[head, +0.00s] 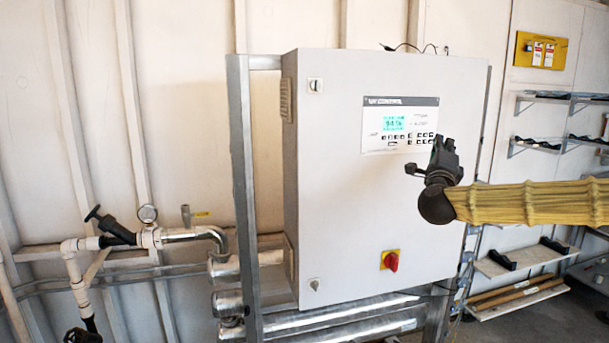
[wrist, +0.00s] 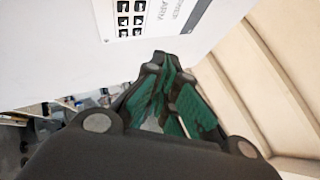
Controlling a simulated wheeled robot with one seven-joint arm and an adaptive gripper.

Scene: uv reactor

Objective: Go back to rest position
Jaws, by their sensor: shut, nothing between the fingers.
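My gripper (head: 439,145) is in front of the right part of a white control cabinet, at the end of my yellow-sleeved arm coming in from the right. In the wrist view its green-padded fingers (wrist: 160,72) are shut with nothing between them. In the head view the control panel (head: 399,125) has a lit display and black buttons, just left of my gripper. I cannot tell whether the fingertips touch the cabinet.
The white cabinet (head: 340,220) stands on a metal frame (head: 243,180). A red rotary switch (head: 390,260) is low on its front. Shelves (head: 520,262) and a yellow box (head: 541,50) are on the right wall.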

